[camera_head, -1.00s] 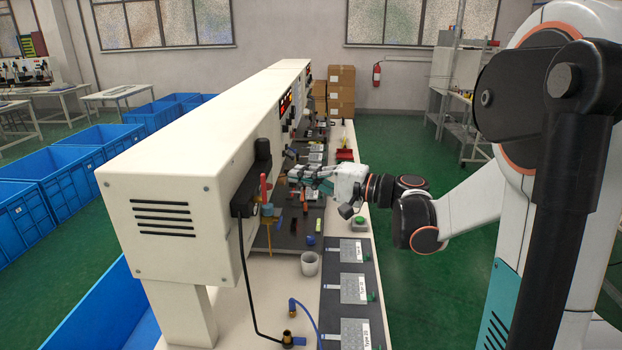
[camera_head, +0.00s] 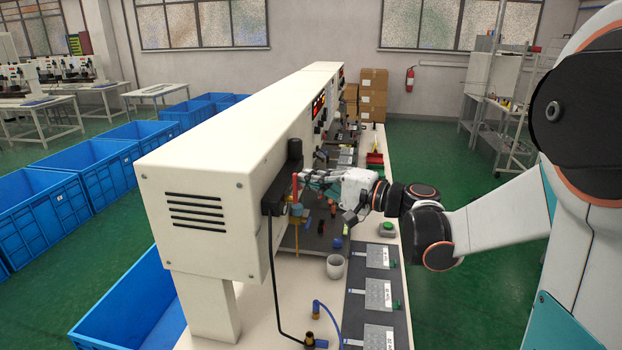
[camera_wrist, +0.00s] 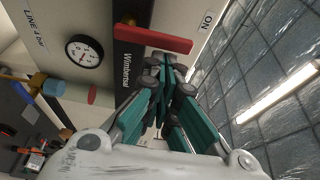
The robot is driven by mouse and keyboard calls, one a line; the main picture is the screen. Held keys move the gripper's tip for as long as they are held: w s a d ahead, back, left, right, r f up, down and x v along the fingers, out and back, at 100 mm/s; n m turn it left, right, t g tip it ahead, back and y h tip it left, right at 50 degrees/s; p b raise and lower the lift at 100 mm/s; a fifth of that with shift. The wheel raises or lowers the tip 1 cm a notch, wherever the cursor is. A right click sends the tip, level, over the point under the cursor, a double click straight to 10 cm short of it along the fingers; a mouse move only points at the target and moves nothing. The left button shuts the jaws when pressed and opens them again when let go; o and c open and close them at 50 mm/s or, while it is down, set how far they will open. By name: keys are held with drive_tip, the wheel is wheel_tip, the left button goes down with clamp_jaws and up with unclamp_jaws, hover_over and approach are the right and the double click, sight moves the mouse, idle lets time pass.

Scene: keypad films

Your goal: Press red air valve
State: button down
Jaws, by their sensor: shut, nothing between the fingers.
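The red air valve is a long red handle (camera_wrist: 153,38) on a black strip with "Winbeneal"-like lettering, beside an "ON" label, in the wrist view. In the head view its red handle (camera_head: 294,187) stands upright on the side of the white cabinet. My gripper (camera_wrist: 166,66) is shut and empty, with its green and grey fingers pointing at the handle. The fingertips lie close to one part of the handle; I cannot tell whether they touch. In the head view my gripper (camera_head: 303,178) is just right of the handle, covering little of it.
A round pressure gauge (camera_wrist: 85,51) sits on the panel beside the valve. A blue-capped fitting (camera_wrist: 53,88) is nearby. The white cabinet (camera_head: 200,170) stands left of my arm.

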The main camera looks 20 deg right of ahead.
drive_tip(key=shift+s+a+r+n+b, duration=0.15)
drive_tip(key=shift+s+n+b, duration=0.25)
drive_tip(key=shift+n, duration=0.5)
drive_tip(key=s+a+n+y+b, duration=0.1)
drive_tip(key=n+y+b, duration=0.1)
drive_tip(key=n, duration=0.3)
drive_tip(key=s+a+n+g+y+b, duration=0.1)
drive_tip(key=s+n+y+b, duration=0.1)
drive_tip(key=n, duration=0.4)
drive_tip(key=s+f+n+y+b, duration=0.1)
drive_tip(key=n+y+b, duration=0.1)
drive_tip(key=n, duration=0.3)
drive_tip(key=shift+s+a+n, duration=0.3)
drive_tip(key=shift+s+a, duration=0.05)
drive_tip(key=shift+a, duration=0.05)
drive_tip(key=shift+r, duration=0.15)
wheel_tip(320, 180, up, 4)
drive_tip(key=d+p, duration=0.1)
drive_tip(key=p, duration=0.2)
drive_tip(key=v, duration=0.9)
drive_tip(key=shift+w+d+f, duration=0.15)
drive_tip(key=shift+d+f, duration=0.05)
drive_tip(key=shift+f, duration=0.15)
drive_tip(key=shift+w+f+g, duration=0.1)
drive_tip(key=shift+g, duration=0.2)
